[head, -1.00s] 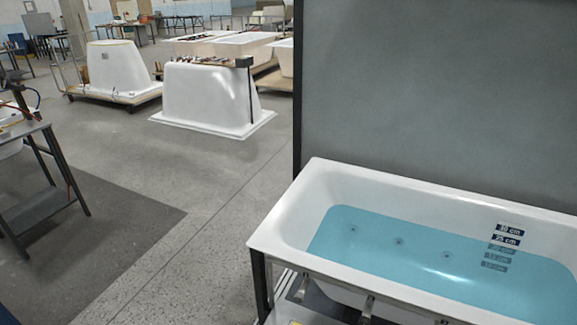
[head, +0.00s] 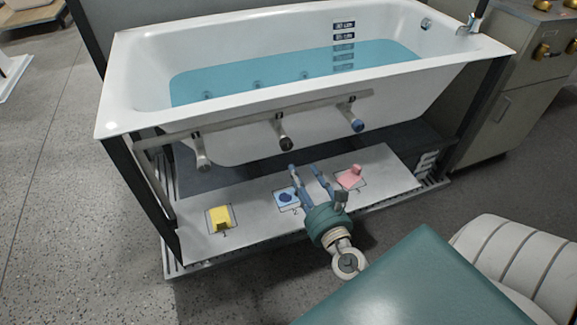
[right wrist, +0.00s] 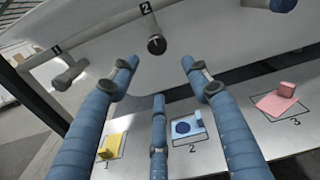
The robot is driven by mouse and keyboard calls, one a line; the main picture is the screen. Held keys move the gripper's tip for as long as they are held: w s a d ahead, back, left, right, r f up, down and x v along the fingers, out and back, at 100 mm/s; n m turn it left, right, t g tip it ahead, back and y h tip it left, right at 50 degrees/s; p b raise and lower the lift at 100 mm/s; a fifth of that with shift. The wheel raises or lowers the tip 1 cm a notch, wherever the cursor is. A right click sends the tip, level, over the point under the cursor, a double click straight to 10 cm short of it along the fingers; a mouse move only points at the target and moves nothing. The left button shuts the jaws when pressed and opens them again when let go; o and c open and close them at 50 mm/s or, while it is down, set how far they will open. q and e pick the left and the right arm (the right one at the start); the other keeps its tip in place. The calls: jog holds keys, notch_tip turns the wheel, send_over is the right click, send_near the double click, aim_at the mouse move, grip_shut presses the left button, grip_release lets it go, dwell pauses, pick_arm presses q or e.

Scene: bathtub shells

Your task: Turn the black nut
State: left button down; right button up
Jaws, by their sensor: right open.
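The black nut (head: 285,144) is a small dark round cap on the middle stub of the pipe along the tub's front. It also shows in the right wrist view (right wrist: 156,45), below a label "2" and ahead of the fingers. My right gripper (head: 305,170) is open and empty, with blue fingers spread. It appears just below the nut in the head view. In the right wrist view the fingertips (right wrist: 158,65) are spread below and either side of the nut, with no contact visible. My left gripper is not in view.
A grey stub (head: 203,160) and a blue-capped stub (head: 357,125) flank the nut. The water-filled bathtub (head: 120,98) is above. The shelf (head: 255,215) below holds a yellow piece (head: 220,219), a blue piece (head: 287,197) and a pink piece (head: 351,178). A metal cabinet (head: 505,100) stands right.

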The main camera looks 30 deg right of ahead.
aim_at(288, 147)
pick_arm(q)
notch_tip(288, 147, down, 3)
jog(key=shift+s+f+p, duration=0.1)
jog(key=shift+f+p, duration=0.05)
jog(key=shift+p, duration=0.4)
pick_arm(e)
jog(key=shift+n+t, duration=0.3)
jog(key=shift+n, duration=0.2)
jog(key=x, duration=0.7)
jog(key=r+x, duration=0.1)
jog(key=x, duration=0.3)
jog(key=shift+c, duration=0.5)
jog(key=c, duration=1)
